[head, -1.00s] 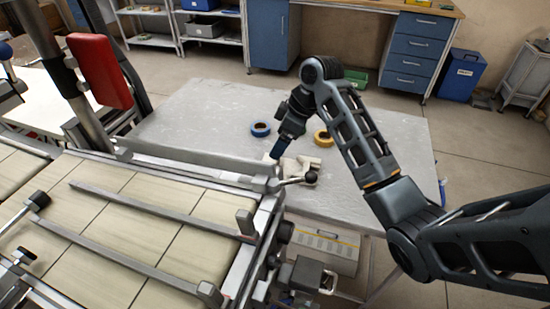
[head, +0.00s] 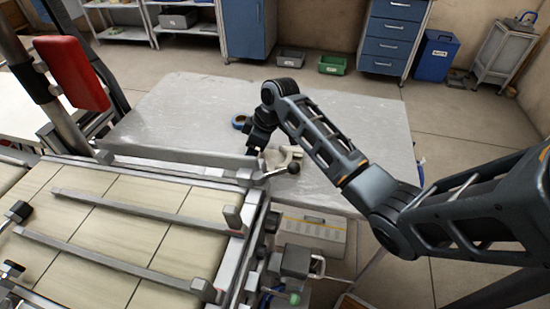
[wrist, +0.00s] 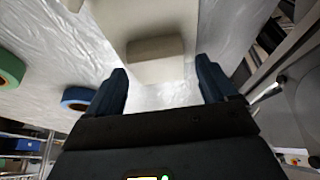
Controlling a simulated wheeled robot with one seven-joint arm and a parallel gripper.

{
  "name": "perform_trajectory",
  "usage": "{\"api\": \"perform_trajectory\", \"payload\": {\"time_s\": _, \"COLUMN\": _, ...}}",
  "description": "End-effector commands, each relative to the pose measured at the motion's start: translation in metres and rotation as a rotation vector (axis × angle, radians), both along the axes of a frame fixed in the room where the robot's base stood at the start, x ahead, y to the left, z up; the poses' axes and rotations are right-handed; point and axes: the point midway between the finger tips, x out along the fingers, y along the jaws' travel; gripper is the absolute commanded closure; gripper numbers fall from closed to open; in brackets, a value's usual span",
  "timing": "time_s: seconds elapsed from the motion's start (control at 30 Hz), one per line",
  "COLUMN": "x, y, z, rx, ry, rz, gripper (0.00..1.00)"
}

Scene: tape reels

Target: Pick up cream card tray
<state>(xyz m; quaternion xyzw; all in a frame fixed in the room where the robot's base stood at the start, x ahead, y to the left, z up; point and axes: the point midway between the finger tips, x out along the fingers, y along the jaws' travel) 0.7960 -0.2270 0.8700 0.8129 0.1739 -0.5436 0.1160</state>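The cream card tray (head: 274,158) lies on the grey table (head: 180,105), near its front edge beside the machine frame. My gripper (head: 256,150) is low over the table at the tray, and the arm hides part of that area in the head view. In the wrist view the cream tray (wrist: 150,55), with a raised block-like part, lies just beyond the fingertips. My gripper (wrist: 162,82) is open there, with its two blue fingers apart and nothing clearly between them. I cannot tell whether a finger touches the tray.
A blue tape reel (head: 239,121) lies behind the gripper; it also shows in the wrist view (wrist: 77,98), with a green reel (wrist: 10,68) at left. A machine with rails (head: 130,225) and a black-knobbed lever (head: 293,168) stands close in front. The table's far left is clear.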

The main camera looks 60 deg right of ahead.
Motion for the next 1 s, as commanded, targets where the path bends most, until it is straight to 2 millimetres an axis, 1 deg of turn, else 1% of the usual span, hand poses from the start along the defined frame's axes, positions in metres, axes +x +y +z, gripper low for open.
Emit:
{"api": "perform_trajectory", "payload": {"time_s": 0.03, "x": 0.0000, "y": 0.0000, "z": 0.0001, "rx": 0.000, "ry": 0.000, "rz": 0.000, "gripper": 0.19}}
{"api": "perform_trajectory", "payload": {"time_s": 0.07, "x": 0.0000, "y": 0.0000, "z": 0.0001, "rx": 0.000, "ry": 0.000, "rz": 0.000, "gripper": 0.22}}
{"api": "perform_trajectory", "payload": {"time_s": 0.7, "x": -0.0001, "y": 0.0000, "z": 0.0004, "rx": 0.000, "ry": 0.000, "rz": 0.000, "gripper": 0.82}}
{"api": "perform_trajectory", "payload": {"time_s": 1.0, "x": 0.0002, "y": 0.0000, "z": 0.0025, "rx": 0.000, "ry": -0.001, "rz": 0.001, "gripper": 0.82}}
